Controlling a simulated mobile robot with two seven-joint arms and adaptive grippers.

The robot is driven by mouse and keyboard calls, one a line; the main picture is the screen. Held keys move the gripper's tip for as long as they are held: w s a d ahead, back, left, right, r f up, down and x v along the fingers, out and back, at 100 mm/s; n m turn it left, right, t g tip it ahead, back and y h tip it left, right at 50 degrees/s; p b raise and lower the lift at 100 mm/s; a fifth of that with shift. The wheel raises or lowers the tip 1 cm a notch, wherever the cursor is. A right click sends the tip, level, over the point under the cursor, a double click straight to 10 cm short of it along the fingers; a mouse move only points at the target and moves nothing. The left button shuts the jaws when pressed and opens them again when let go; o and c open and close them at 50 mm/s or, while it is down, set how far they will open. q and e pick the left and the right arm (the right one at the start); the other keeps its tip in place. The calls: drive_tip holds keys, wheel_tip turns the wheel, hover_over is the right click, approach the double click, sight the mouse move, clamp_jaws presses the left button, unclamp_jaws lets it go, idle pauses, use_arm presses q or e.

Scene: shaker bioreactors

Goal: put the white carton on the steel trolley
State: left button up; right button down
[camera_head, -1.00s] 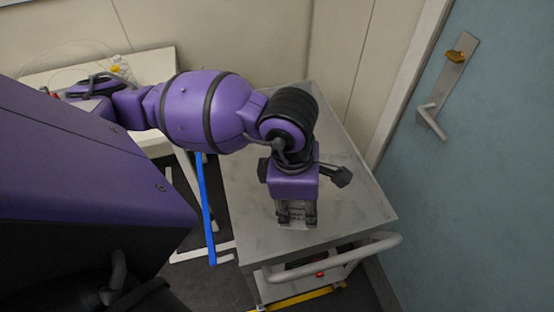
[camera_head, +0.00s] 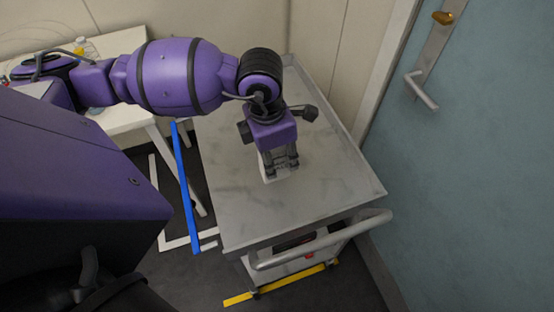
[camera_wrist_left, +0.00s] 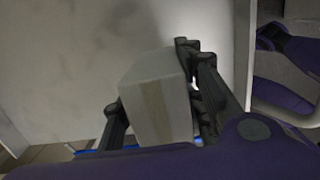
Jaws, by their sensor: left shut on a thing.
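My left gripper (camera_head: 281,165) is over the top of the steel trolley (camera_head: 240,205), towards its middle. It is shut on the white carton, which shows as a small pale patch under the fingers in the head view (camera_head: 279,175). In the left wrist view the carton (camera_wrist_left: 155,97) is a pale box with a tan strip, between the two fingers of the gripper (camera_wrist_left: 160,100). I cannot tell whether the carton touches the trolley top or hangs just above it. My right gripper is not in view.
The trolley top is otherwise bare. Its handle (camera_head: 320,240) is at the front edge. A blue door (camera_head: 480,150) with a lever handle stands to the right. A white table (camera_head: 125,115) with a bottle (camera_head: 86,47) is at the left.

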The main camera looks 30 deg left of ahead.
use_arm(q)
drive_tip(key=w+f, duration=0.1)
drive_tip(key=a+f, duration=0.1)
drive_tip(key=shift+w+f, duration=0.3)
drive_tip(key=shift+w, duration=0.1)
drive_tip(key=shift+w+a+f, duration=0.1)
drive_tip(key=shift+f, duration=1.5)
drive_tip(key=shift+f, duration=0.2)
drive_tip(key=o, duration=1.2)
drive_tip(key=shift+r, duration=0.1)
drive_tip(key=r, duration=0.8)
drive_tip(key=s+a+r, duration=0.1)
drive_tip(key=r, duration=0.3)
drive_tip(key=shift+s, duration=0.1)
